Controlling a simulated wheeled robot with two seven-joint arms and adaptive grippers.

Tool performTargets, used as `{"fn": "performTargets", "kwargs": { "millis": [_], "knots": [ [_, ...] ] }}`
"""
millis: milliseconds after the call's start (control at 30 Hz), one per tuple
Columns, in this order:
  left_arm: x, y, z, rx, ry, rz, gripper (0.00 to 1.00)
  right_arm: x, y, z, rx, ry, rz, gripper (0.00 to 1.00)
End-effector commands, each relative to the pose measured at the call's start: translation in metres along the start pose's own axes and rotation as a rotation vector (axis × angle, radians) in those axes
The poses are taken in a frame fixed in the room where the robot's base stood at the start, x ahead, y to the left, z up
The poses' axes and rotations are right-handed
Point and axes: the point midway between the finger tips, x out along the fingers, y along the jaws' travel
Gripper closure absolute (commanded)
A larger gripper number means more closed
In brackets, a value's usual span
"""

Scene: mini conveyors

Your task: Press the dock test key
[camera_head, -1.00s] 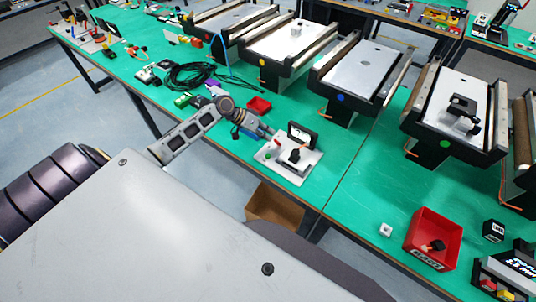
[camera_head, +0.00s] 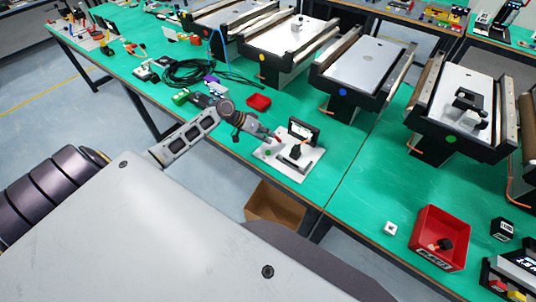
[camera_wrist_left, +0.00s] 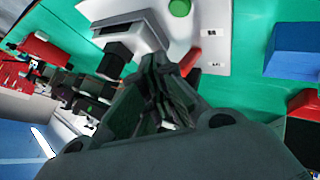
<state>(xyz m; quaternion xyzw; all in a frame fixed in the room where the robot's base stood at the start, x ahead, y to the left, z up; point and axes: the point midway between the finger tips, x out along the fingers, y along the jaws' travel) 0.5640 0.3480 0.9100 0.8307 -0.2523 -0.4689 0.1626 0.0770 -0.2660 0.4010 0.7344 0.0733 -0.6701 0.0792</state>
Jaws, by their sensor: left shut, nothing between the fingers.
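A white dock plate (camera_head: 299,174) lies near the front edge of the green table, with a dark-framed screen (camera_head: 303,131) at its back. It carries a grey block with a black post (camera_head: 296,152) and a round green button (camera_head: 268,153). The green button also shows at the top of the left wrist view (camera_wrist_left: 180,7). A red piece (camera_wrist_left: 192,60) shows there just beyond my fingers, partly hidden by them. My left gripper (camera_head: 273,138) is shut and empty over the plate's left back part. I cannot tell whether it touches anything. My right gripper is out of view.
A small red bin (camera_head: 259,102) and black cable coils (camera_head: 200,72) lie behind my left arm. Mini conveyors (camera_head: 365,62) line the back. A larger red bin (camera_head: 457,262) and a white cube (camera_head: 390,229) are at the right. Green table between them is clear.

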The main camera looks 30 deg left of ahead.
Motion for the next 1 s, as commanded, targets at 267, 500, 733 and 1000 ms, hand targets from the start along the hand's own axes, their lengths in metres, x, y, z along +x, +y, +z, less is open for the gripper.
{"fn": "performTargets", "kwargs": {
  "millis": [267, 500, 733, 1000],
  "knots": [
    [0.012, -0.009, 0.009, 0.000, 0.000, 0.000, 1.00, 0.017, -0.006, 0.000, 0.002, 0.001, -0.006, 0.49],
    [0.025, -0.018, 0.018, -0.002, 0.000, 0.001, 1.00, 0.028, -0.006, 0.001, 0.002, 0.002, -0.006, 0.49],
    [0.031, -0.022, 0.022, -0.001, 0.000, 0.001, 1.00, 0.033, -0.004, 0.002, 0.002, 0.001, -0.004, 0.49],
    [0.032, -0.023, 0.023, 0.000, 0.000, 0.001, 1.00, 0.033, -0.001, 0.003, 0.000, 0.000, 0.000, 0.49]
  ]
}}
